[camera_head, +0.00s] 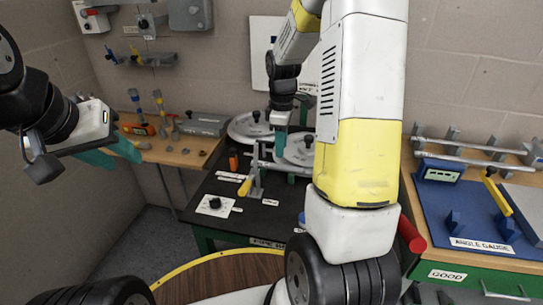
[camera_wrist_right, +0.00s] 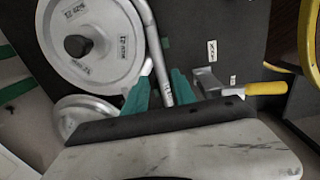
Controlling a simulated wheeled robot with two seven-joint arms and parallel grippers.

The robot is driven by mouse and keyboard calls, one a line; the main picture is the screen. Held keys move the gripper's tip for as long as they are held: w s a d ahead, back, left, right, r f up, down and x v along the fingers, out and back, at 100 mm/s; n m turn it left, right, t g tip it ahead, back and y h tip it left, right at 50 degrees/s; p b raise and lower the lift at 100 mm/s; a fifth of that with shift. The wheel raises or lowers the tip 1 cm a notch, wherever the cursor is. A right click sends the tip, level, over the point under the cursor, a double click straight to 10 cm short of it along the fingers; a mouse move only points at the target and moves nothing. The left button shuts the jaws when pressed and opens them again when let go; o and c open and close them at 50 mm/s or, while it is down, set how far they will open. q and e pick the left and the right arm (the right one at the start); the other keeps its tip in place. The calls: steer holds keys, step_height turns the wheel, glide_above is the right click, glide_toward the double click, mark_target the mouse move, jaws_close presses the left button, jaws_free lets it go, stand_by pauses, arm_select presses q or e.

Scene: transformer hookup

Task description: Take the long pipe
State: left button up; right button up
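Grey pipes lie on a rack at the right in the head view, an upper pipe (camera_head: 470,146) and a lower pipe (camera_head: 472,162). I cannot tell which one is the long pipe. Both my grippers are away from this rack. My right gripper (camera_wrist_right: 160,90) has its teal fingers apart over the black bench. A grey bar (camera_wrist_right: 154,50) runs between the fingers in the wrist view; I cannot tell whether it is a pipe or a lever, and no grip on it shows. My left gripper (camera_head: 112,150) hangs at the left, teal fingers apart and empty.
Round grey discs (camera_wrist_right: 92,42) and a yellow-handled lever (camera_head: 246,184) stand on the black bench (camera_head: 285,220). A blue angle gauge plate (camera_head: 475,222) is on the right bench. Tools crowd the back-left bench (camera_head: 165,152). My right arm hides the middle.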

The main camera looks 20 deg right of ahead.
mark_target(284, 168)
step_height(284, 168, down, 8)
steer(key=shift+w+d+r, duration=0.15)
jaws_close()
stand_by(0.3)
